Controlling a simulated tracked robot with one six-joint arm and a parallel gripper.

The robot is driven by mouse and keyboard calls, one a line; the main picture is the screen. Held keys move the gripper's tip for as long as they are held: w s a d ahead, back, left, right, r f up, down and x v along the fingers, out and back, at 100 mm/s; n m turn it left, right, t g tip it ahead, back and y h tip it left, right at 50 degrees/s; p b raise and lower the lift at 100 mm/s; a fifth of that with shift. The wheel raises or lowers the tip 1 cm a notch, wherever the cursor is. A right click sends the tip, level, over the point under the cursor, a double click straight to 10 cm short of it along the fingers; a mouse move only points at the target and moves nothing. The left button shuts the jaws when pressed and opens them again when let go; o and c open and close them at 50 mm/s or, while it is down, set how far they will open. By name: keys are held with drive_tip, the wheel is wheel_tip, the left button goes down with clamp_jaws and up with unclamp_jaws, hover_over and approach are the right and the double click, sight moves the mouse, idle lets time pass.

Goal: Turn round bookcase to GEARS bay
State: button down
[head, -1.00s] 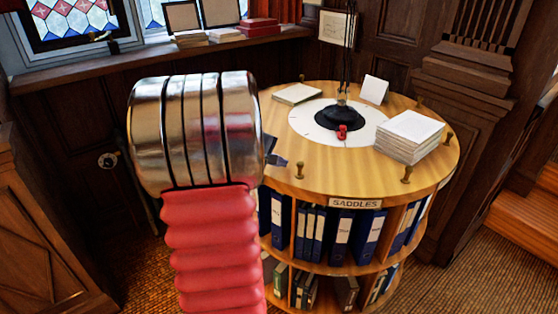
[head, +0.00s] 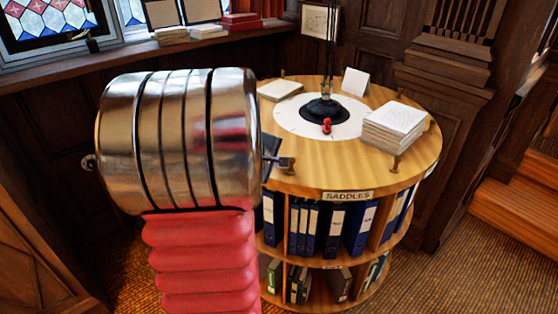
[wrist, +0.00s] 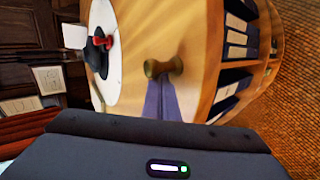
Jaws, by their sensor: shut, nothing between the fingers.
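The round wooden bookcase (head: 345,172) stands right of my arm, with a SADDLES label (head: 348,196) on its front rim. Blue binders fill its upper shelf. Small brass pegs stand around the top; the front-left peg (head: 287,164) is beside my gripper (head: 273,160). In the wrist view, the same peg (wrist: 160,68) stands just beyond the tips of my shut, empty gripper (wrist: 163,85). I cannot tell whether they touch. My arm hides the bookcase's left side. No GEARS label shows.
A black lamp base (head: 325,109) with a small red item (head: 326,126) stands on the top's white centre disc. A stack of papers (head: 394,128) lies at its right. A wooden pillar (head: 443,130) stands close behind right. Carpet (head: 455,270) is clear at front right.

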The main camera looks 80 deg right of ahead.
drive_tip(key=shift+n+t, duration=0.3)
drive_tip(key=shift+s+a, duration=0.2)
drive_tip(key=shift+s, duration=0.75)
drive_tip(key=shift+s+a, duration=0.25)
drive_tip(key=shift+s, duration=0.75)
drive_tip(key=shift+s+a, duration=0.2)
drive_tip(key=shift+s, duration=0.75)
drive_tip(key=shift+n+t, duration=0.3)
drive_tip(key=shift+n, duration=0.1)
drive_tip(key=shift+s+a, duration=0.15)
drive_tip(key=shift+s, duration=1.3)
drive_tip(key=shift+s+a, duration=0.1)
drive_tip(key=shift+s, duration=1.35)
drive_tip(key=shift+w, duration=0.1)
drive_tip(key=shift+w+a+r, duration=0.15)
drive_tip(key=shift+w+r, duration=0.35)
drive_tip(key=shift+r, duration=0.15)
